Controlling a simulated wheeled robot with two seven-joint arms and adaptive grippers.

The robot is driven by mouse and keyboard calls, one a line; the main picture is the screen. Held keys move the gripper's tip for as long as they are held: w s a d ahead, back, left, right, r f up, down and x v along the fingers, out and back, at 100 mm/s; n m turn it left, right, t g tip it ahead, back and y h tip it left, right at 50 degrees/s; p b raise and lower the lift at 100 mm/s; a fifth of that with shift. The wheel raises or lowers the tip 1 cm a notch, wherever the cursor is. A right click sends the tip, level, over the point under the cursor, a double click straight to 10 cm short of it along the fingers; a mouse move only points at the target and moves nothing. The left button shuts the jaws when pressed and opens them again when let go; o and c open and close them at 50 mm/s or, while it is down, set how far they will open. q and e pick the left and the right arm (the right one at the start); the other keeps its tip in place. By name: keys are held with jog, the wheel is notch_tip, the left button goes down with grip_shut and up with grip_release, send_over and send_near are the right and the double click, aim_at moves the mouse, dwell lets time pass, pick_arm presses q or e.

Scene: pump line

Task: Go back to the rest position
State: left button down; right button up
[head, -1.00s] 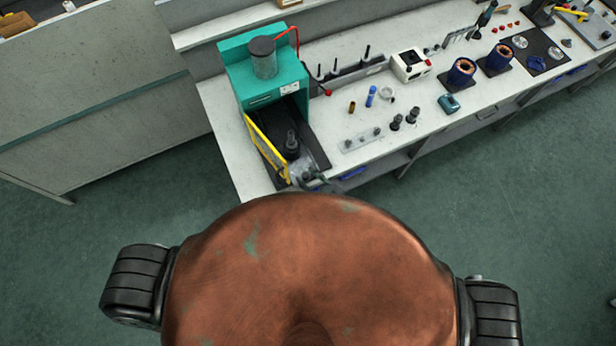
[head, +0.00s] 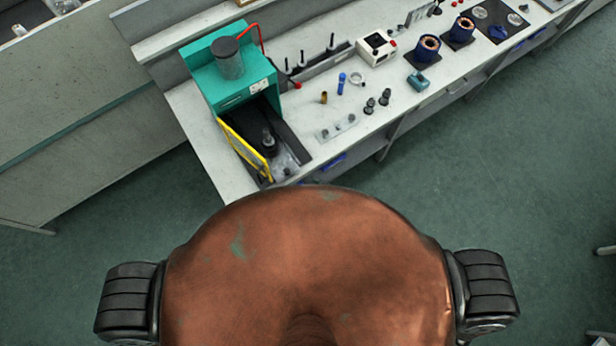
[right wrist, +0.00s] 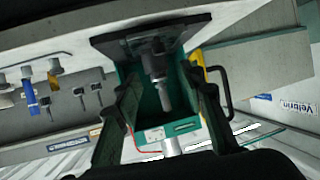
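My right gripper (right wrist: 161,74) is open in the right wrist view, its two dark fingers well apart with nothing held between them. Beyond the gap stands a dark upright part (right wrist: 158,72) on a black plate (right wrist: 110,44) at the teal machine, which appears upside down. In the head view the same dark part (head: 268,141) stands in front of the teal machine (head: 233,82), beside its swung-out yellow-framed guard (head: 245,148). My copper-coloured body hides most of the right arm there. My left gripper is in neither view.
The long pale bench (head: 228,178) carries a small rack plate (head: 337,129), a blue cylinder (head: 342,84), a white box (head: 377,48) and copper-wound parts (head: 427,47). A grey cabinet (head: 80,100) is at left.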

dwell(0.4)
jog(key=s+d+f+m+g+h+b, duration=0.1)
jog(key=s+d+f+h+b, duration=0.15)
jog(key=d+f, duration=0.7)
jog(key=s+d+f+m+g+h+b, duration=0.1)
jog(key=d+f+m+h+b, duration=0.3)
jog(key=f, duration=1)
jog(key=s+d+f+n+g+h+b, duration=0.1)
jog(key=s+d+f+b, duration=0.1)
jog(key=d+f, duration=0.8)
jog(key=s+d+f+m+g+h+b, duration=0.1)
jog(key=s+d+f+g+b, duration=0.1)
jog(key=s+f, duration=0.8)
jog(key=s+d+f+m+g+h+b, duration=0.1)
jog(key=s+d+f+m+g+b, duration=0.1)
jog(key=s+d+f, duration=0.4)
jog(key=s+f+g+b, duration=0.1)
jog(key=s+f, duration=0.4)
jog(key=s, duration=0.7)
jog(key=shift+f+m+g+b, duration=0.3)
jog(key=shift+b, duration=0.2)
